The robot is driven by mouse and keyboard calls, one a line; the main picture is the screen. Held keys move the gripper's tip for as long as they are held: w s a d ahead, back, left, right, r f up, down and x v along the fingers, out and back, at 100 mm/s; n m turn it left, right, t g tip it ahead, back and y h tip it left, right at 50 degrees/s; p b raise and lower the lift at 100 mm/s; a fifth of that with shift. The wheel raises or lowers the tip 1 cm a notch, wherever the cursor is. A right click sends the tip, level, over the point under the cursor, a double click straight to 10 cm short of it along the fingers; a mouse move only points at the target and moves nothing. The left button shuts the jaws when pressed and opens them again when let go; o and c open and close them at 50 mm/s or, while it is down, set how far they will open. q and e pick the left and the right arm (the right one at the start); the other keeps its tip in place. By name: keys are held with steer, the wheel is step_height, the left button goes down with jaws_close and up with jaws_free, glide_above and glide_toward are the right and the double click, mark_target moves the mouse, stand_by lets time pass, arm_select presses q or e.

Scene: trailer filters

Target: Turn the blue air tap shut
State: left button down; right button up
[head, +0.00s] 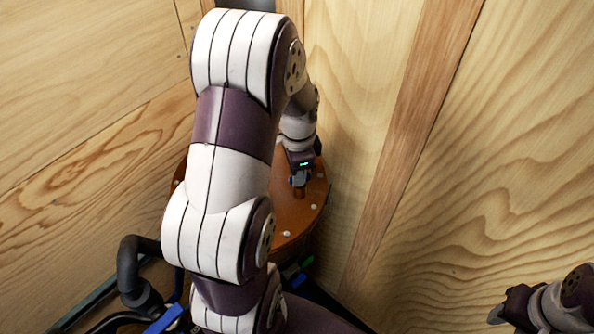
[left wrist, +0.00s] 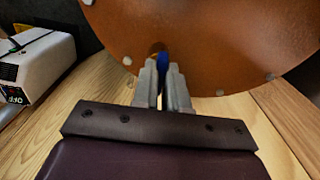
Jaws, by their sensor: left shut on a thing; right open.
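The blue air tap (left wrist: 163,62) shows as a small blue piece between the fingertips in the left wrist view, against a round orange-brown plate (left wrist: 215,45). My left gripper (left wrist: 162,78) is shut on the tap, and its fingers hide most of it. In the head view my left gripper (head: 299,180) reaches down to the plate (head: 312,205), and my left arm covers much of the plate. How far the tap is turned cannot be told. My right gripper (head: 505,308) is open at the lower right, apart from the plate.
Pale wooden walls (head: 505,150) stand close around the plate. Several pale bolt heads sit along its rim. A black hose (head: 130,268) and dark and blue parts lie at the lower left. A white box (left wrist: 35,65) with a dark panel stands at the left in the left wrist view.

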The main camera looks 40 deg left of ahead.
arm_select(q)
steer(key=shift+w+m, duration=0.1)
steer(key=shift+m, duration=0.8)
steer(key=c, duration=1.2)
jaws_free()
steer(key=shift+o, duration=0.2)
steer(key=shift+w+d, duration=0.1)
steer(key=shift+d, duration=0.05)
step_height(320, 180, up, 6)
steer(key=shift+r+b, duration=0.1)
steer(key=shift+b, duration=1.05)
step_height(320, 180, up, 6)
steer(key=p, duration=0.4)
steer(key=shift+r, duration=0.2)
